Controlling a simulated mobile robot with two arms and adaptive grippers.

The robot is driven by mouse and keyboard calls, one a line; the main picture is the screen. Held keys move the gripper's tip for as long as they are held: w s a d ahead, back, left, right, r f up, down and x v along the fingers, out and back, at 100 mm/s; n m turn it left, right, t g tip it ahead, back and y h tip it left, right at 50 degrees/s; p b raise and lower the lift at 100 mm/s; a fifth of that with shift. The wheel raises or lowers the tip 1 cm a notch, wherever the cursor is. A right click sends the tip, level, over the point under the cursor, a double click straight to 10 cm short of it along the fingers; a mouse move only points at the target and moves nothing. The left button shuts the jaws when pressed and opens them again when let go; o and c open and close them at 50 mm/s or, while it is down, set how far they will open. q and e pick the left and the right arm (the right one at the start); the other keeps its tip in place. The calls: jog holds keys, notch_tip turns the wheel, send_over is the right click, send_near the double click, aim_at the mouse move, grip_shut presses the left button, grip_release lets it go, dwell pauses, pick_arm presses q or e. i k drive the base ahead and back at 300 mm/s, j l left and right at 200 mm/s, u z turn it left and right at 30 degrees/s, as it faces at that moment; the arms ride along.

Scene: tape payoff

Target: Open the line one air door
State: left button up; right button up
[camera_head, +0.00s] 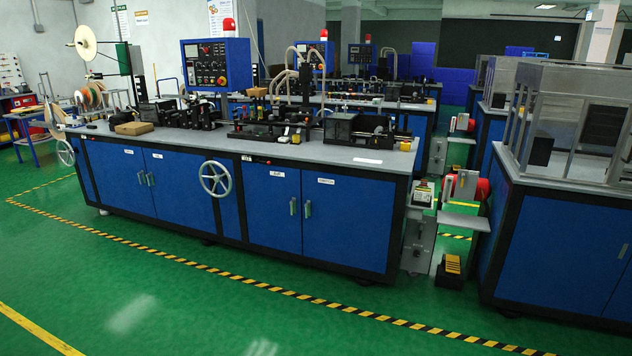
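The nearest machine bench has a blue cabinet front with two pairs of doors. The left pair has a left door (112,180) and a right door (182,200), with metal handles (146,178) at their meeting edges. The right pair has a left door (270,215) and a right door (345,230), with handles (300,208) side by side. All these doors look shut. Each has a small white label near its top, such as the label (278,173); the lettering is too small to read surely, so I cannot tell which is the air door. Neither gripper is in view.
A grey handwheel (214,179) sticks out between the door pairs. Yellow-black floor tape (270,284) runs before the bench. The green floor (130,310) in front is clear. A grey stand (418,235) and another blue machine (555,240) are at the right.

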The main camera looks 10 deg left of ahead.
aim_at(269, 190)
jog(key=i+j+u, duration=0.1)
jog(key=i+u, duration=0.35)
jog(key=i, duration=1.15)
